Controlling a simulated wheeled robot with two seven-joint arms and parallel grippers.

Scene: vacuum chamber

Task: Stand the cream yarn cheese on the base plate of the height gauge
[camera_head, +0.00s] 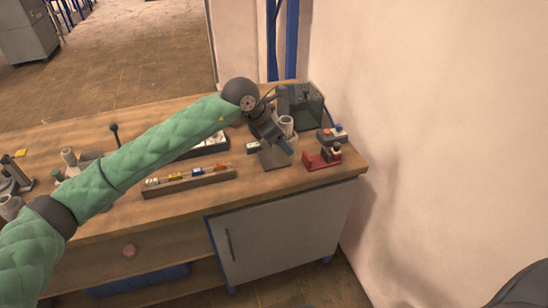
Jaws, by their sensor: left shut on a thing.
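My left gripper (276,137) reaches in over the right part of the bench and points down. It is shut on a pale cream cylinder, which I take to be the cream yarn cheese (287,122). The gripper hides part of the cylinder. A flat grey plate (275,159), seemingly the base plate of the height gauge, lies on the bench just below the gripper. I cannot tell whether the cheese touches the plate. The gauge's upper parts are hard to make out behind the gripper. My right gripper is not in view.
A dark grey box (301,104) stands behind the gripper. A red device (322,159) is right of the plate, near the bench edge. A long rack (190,181) with several small coloured items lies in front of my left arm.

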